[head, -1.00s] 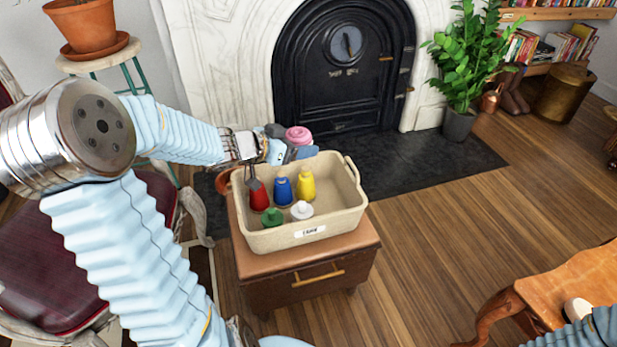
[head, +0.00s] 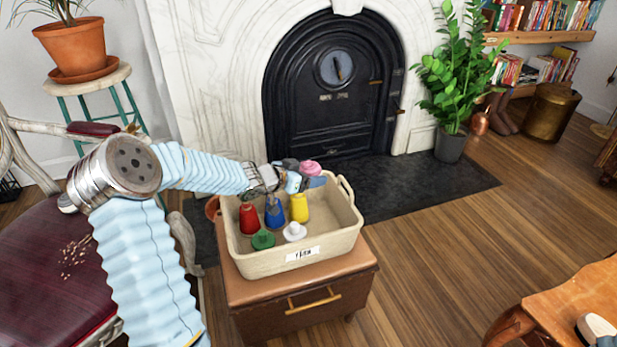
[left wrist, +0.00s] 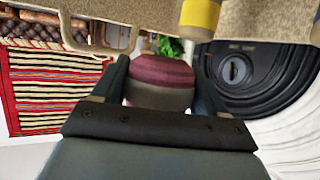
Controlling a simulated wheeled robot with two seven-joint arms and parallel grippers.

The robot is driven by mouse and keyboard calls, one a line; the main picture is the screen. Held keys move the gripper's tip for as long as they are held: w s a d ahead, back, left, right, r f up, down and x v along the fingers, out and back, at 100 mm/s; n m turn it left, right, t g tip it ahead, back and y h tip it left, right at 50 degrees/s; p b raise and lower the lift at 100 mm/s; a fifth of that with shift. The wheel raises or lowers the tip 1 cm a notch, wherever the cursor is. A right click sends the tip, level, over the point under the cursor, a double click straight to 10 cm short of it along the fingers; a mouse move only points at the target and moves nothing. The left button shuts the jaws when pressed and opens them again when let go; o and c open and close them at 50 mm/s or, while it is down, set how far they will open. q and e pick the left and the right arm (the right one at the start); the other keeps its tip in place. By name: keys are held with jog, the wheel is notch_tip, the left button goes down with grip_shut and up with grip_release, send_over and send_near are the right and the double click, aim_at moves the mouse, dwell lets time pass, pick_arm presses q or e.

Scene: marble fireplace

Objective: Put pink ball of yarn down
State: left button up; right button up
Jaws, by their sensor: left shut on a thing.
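The pink ball of yarn (head: 311,168) is held between the fingers of my left gripper (head: 306,180), over the back right part of the beige bin (head: 262,262) labelled "YARN". In the left wrist view the yarn (left wrist: 160,78) sits between the two dark fingers (left wrist: 160,92), its lower part in shadow. The bin holds red (head: 249,219), blue (head: 274,213) and yellow (head: 299,208) cones, and green (head: 263,240) and white (head: 294,232) pieces. My right gripper does not show clearly.
The bin stands on a brown cabinet (head: 290,292) with a drawer handle. Behind it are the dark hearth (head: 410,192) and black fireplace door (head: 335,90). A dark red chair (head: 60,240) and plant stool (head: 88,80) are at left, an orange-brown table (head: 570,292) at lower right.

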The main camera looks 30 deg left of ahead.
pick_arm(q)
jog(key=shift+f+b, duration=0.3)
jog(key=shift+f, duration=0.3)
jog(key=o, duration=1.1)
jog(key=shift+c, duration=0.2)
jog(key=shift+r, duration=0.1)
jog(key=shift+r+p, duration=0.3)
jog(key=shift+r, duration=0.05)
jog(key=p+v, duration=0.2)
jog(key=v, duration=1)
jog(key=shift+p, duration=0.4)
jog(key=shift+r, duration=0.15)
